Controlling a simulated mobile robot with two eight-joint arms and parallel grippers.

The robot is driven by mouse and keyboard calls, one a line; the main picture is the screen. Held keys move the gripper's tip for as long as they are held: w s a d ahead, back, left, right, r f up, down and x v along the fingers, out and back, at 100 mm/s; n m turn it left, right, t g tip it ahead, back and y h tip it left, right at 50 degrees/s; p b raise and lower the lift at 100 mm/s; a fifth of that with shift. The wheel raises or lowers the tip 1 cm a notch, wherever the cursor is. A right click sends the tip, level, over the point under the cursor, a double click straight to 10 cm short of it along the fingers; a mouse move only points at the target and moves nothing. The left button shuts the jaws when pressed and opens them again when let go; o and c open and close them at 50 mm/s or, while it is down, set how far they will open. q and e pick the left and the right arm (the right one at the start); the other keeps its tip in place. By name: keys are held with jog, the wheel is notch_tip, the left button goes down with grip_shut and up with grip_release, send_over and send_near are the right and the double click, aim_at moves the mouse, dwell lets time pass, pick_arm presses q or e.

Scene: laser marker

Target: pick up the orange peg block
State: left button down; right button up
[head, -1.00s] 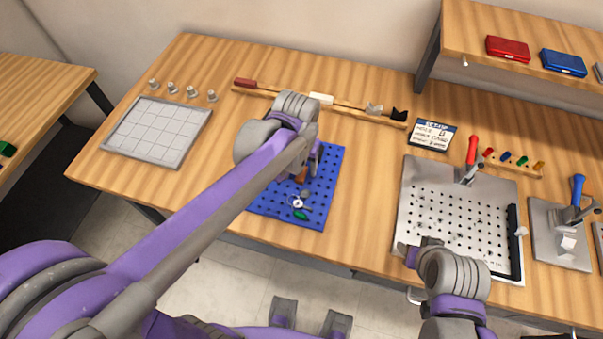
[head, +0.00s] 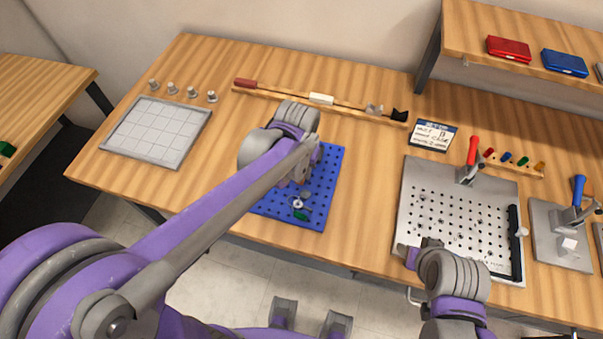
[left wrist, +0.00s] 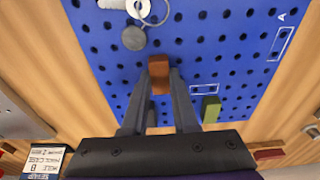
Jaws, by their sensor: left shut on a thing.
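The orange peg block (left wrist: 158,70) is between the fingers of my left gripper (left wrist: 158,88) in the left wrist view. The gripper is shut on it, above the blue pegboard (left wrist: 105,50). I cannot tell whether the block's lower end still touches the board. In the head view the left gripper (head: 304,177) is over the blue pegboard (head: 325,180), and my arm hides most of the block. My right gripper (head: 409,256) is at the front edge of the perforated metal plate; its jaw state is unclear.
A key ring (left wrist: 153,12) with a grey disc (left wrist: 134,38) and an olive-green block (left wrist: 211,109) lie on the pegboard. A green piece (head: 300,215) lies near the board's front. The perforated plate (head: 415,190) stands to the right, a grid tray (head: 150,145) to the left.

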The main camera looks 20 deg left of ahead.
aim_at(301, 173)
pick_arm(q)
notch_tip(301, 173, up, 10)
jog(key=shift+p, duration=0.4)
pick_arm(e)
jog(key=shift+w+r, duration=0.15)
jog(key=shift+r, duration=0.4)
